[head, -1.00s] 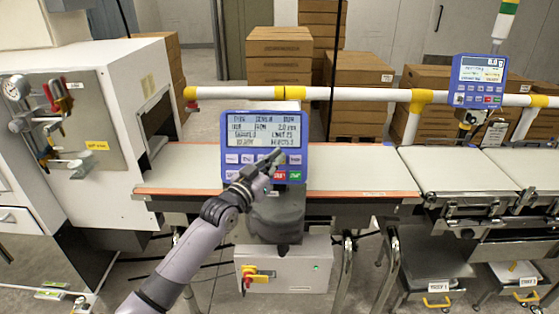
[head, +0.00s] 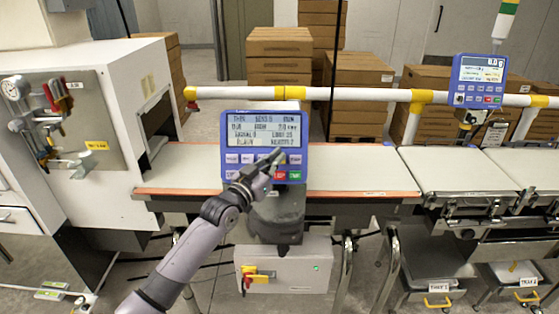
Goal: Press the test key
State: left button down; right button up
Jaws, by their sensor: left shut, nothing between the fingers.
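A blue control panel (head: 263,119) with a grey text display (head: 264,133) stands in front of the conveyor belt, at the picture's middle. Below the display are rows of pale keys, with a red and a green key (head: 294,175) at the lower right. My left gripper (head: 276,155) is shut and empty, its tips over the upper key row at the right of the panel. Gripper and wrist hide some keys, so I cannot tell which key lies under the tips or whether they touch. The right gripper is not in view.
The belt (head: 360,170) runs behind the panel, with a yellow-and-white rail (head: 350,94) above it. A second blue panel (head: 479,80) is at the right. A white cabinet (head: 110,75) stands at the left. Cardboard boxes (head: 279,42) are stacked behind.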

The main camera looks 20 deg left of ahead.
pick_arm(q)
jog(key=shift+w+f, duration=0.15)
jog(key=shift+w, duration=0.15)
jog(key=shift+w+a+f+b, duration=0.2)
jog(key=shift+w+b, duration=0.15)
jog(key=shift+b, duration=0.35)
dwell(0.3)
dwell(0.4)
jog(key=shift+s+d+r+p, duration=0.25)
jog(key=shift+s+r+p, duration=0.15)
jog(key=shift+s+p, duration=0.5)
jog(key=shift+w, duration=0.15)
jog(key=s+p, duration=0.1)
jog(key=p, duration=0.1)
jog(key=s+r+p, duration=0.1)
jog(key=s+p, duration=0.1)
jog(key=s+d+r+p, duration=0.1)
jog(key=shift+s+d+r+p, duration=0.1)
jog(key=shift+s+r+p, duration=0.05)
jog(key=shift+p, duration=0.25)
